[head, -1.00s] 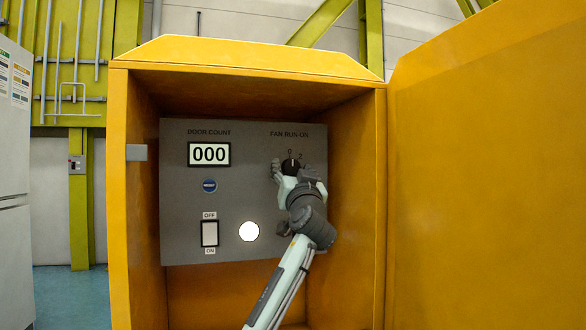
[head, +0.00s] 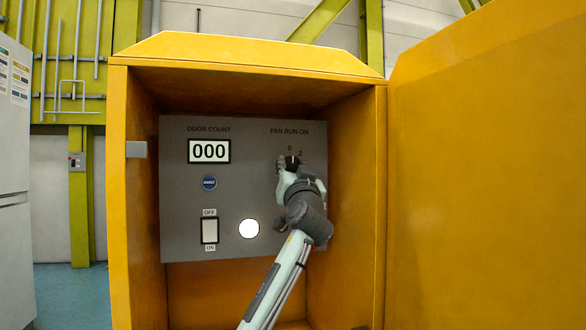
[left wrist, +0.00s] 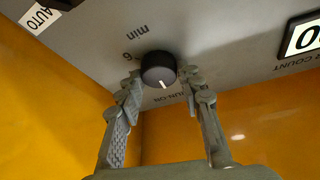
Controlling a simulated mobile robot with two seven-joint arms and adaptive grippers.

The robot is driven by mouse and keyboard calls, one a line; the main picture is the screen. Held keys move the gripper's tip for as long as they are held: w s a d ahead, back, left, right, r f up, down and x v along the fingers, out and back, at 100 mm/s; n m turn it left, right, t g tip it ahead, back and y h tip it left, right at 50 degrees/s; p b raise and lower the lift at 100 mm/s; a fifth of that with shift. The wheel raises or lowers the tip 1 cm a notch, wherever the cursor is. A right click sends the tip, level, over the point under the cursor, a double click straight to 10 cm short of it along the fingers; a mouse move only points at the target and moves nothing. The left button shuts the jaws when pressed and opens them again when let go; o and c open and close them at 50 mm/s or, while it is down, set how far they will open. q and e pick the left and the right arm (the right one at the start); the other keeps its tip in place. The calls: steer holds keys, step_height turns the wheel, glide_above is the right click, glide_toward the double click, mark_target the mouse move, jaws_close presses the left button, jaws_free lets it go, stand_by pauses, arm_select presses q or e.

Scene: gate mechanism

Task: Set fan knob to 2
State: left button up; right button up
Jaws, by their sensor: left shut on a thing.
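The black fan knob (head: 293,161) is on the grey panel under the "FAN RUN-ON" label, with "0" and "2" printed just above it. Its white pointer line points roughly upward in the head view; I cannot tell exactly which mark it meets. In the left wrist view the knob (left wrist: 158,66) shows its white line toward the "RUN-ON" lettering, with "6" and "min" on another side. My left gripper (head: 288,168) is at the knob, its fingers on either side and shut on it. The gripper and wrist hide the lower part of the dial. My right gripper is not in view.
The panel (head: 184,235) sits inside a yellow cabinet (head: 118,200) with an open door (head: 480,190) at the right. It also carries a counter reading 000 (head: 209,151), a blue button (head: 209,183), an OFF/ON switch (head: 209,230) and a white lit round lamp (head: 249,229).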

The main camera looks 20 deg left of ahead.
arm_select(q)
steer(key=m+h, duration=0.1)
steer(key=m, duration=0.1)
steer(key=shift+a+m, duration=0.1)
steer(key=shift+m, duration=0.3)
steer(key=shift+m+h, duration=0.6)
steer(key=m+h, duration=0.1)
steer(key=m, duration=0.2)
steer(key=shift+s+r+m+h, duration=0.1)
steer(key=shift+m+h, duration=0.2)
steer(key=shift+m, duration=0.1)
steer(key=shift+m+g+h, duration=0.5)
steer(key=shift+m, duration=0.8)
steer(key=o, duration=1.2)
steer(key=shift+c, duration=0.2)
steer(key=v, duration=1.2)
